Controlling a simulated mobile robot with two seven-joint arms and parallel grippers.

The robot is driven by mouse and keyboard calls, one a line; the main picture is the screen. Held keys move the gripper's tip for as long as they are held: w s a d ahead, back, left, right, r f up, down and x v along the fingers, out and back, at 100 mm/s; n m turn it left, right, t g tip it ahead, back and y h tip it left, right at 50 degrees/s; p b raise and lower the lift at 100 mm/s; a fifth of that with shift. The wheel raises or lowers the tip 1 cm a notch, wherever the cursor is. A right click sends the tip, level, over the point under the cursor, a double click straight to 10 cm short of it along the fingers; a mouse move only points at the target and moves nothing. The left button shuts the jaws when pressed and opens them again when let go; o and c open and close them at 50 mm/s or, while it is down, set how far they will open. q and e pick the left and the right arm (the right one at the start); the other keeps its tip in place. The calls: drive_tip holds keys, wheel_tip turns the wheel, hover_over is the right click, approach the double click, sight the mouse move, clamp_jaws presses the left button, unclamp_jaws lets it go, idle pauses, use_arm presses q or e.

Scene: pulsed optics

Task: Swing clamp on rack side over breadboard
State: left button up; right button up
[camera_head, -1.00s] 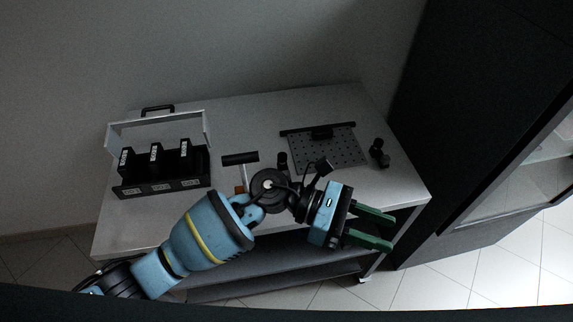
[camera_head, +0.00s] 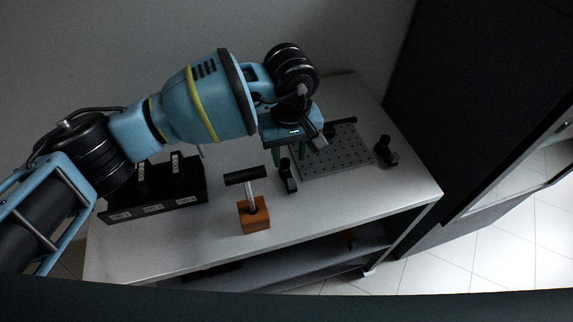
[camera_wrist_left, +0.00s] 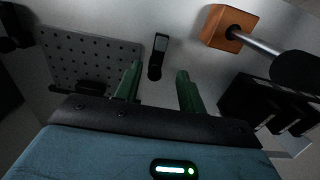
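The breadboard (camera_head: 345,158) is a grey perforated plate at the right of the table; it also shows in the left wrist view (camera_wrist_left: 90,52). The rack-side clamp (camera_head: 288,180), small and black, stands just left of the breadboard. In the left wrist view this clamp (camera_wrist_left: 159,56) appears between my fingertips, apart from them. My left gripper (camera_head: 290,152) is above the table behind that clamp, partly hidden by its wrist; its green fingers (camera_wrist_left: 158,80) are open and empty. A second black clamp (camera_head: 386,152) stands at the breadboard's right side. My right gripper is not in view.
A black rack (camera_head: 150,207) with upright modules stands at the left, partly hidden by my left arm. A wooden block (camera_head: 254,217) with a T-handled tool stands near the front. A dark bar (camera_head: 342,126) lies along the breadboard's back edge. The front right tabletop is clear.

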sight(290, 178)
use_arm(q)
drive_tip(key=shift+s+d, duration=0.1)
drive_tip(key=shift+s, duration=0.1)
drive_tip(key=shift+f, duration=0.2)
wheel_tip(290, 178, down, 7)
drive_tip(key=shift+f, duration=0.15)
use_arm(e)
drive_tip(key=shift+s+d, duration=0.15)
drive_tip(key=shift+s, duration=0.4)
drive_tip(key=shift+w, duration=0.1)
use_arm(q)
clamp_jaws()
